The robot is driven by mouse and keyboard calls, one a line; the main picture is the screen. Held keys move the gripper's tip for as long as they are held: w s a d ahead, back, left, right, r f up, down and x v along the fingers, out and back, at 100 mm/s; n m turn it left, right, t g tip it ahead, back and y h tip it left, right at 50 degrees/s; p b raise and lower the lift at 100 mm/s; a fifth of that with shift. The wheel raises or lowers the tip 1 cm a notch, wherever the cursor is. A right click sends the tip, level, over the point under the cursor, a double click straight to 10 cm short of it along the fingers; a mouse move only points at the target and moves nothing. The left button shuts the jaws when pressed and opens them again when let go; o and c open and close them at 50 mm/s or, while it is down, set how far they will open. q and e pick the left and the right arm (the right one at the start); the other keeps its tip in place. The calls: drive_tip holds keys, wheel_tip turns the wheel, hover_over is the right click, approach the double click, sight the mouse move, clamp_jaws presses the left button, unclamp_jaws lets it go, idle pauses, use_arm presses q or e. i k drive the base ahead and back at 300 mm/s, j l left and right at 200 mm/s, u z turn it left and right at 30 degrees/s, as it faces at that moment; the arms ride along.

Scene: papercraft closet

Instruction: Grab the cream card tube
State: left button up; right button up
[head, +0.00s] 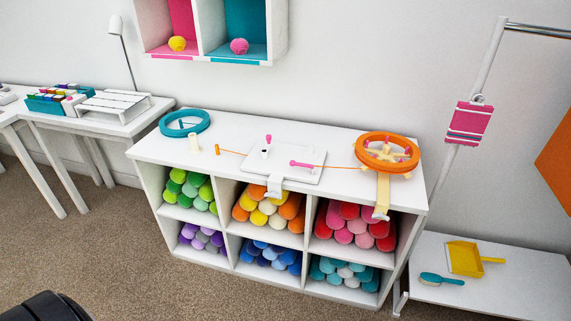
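Nothing is seen touching the cream piece.
A teal ring (185,122), a white board (300,175) with pink pieces and an orange wheel (387,147) with a hanging cream strip (382,190) share the cabinet top. Coloured rolls fill the cubbies below. Carpet (130,260) is clear in front.

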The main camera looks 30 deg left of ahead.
sight(195, 148)
drive_tip(key=u, duration=1.6)
